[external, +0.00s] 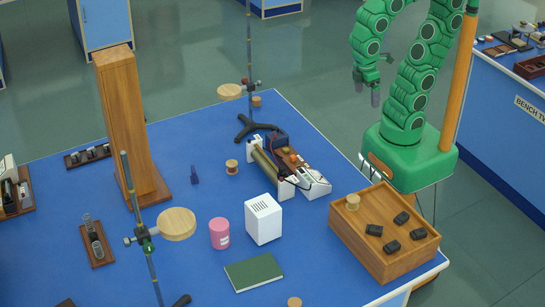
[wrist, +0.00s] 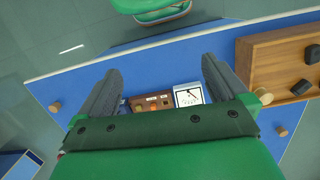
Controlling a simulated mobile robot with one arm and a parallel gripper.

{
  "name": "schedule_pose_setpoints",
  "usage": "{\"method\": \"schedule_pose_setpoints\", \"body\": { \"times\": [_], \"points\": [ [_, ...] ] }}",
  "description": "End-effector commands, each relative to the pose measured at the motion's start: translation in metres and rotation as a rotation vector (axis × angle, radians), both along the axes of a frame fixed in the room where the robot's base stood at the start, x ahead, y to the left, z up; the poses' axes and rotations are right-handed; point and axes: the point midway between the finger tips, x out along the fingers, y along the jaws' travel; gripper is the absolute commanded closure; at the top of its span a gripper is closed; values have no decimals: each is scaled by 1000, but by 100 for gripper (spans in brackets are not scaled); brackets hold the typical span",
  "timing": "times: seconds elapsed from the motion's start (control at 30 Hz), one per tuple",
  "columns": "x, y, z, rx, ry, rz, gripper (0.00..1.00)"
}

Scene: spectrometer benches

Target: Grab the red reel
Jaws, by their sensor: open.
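A small wooden reel with a reddish middle (external: 232,167) stands upright on the blue bench in the external view, left of the brass-coloured cylinder of an apparatus. It looks like the red reel; I cannot make it out in the wrist view. My gripper (external: 375,92) hangs at the end of the green arm, beyond the bench's right edge, well apart from the reel. In the wrist view my gripper (wrist: 160,68) has its two grey fingers wide apart with nothing held between them.
The apparatus (external: 300,180) and a white box (external: 263,219) stand right of the reel. A wooden tray (external: 385,266) with black blocks sits at the right corner. Stands rise above the bench.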

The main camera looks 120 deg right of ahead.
Motion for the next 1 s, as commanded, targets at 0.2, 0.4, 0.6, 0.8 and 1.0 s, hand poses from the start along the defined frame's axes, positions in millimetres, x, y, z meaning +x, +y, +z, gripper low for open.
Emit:
{"method": "schedule_pose_setpoints", "body": {
  "times": [0.2, 0.4, 0.6, 0.8, 1.0],
  "points": [
    [-22, 2, -10, 9, 9, 66, 0],
    [-23, 2, -10, 9, 9, 72, 17],
    [-23, 2, -11, 9, 9, 71, 24],
    [-20, 1, -11, 3, 16, 77, 24],
    [-1, -13, -11, -49, 54, 129, 24]
  ]
}}
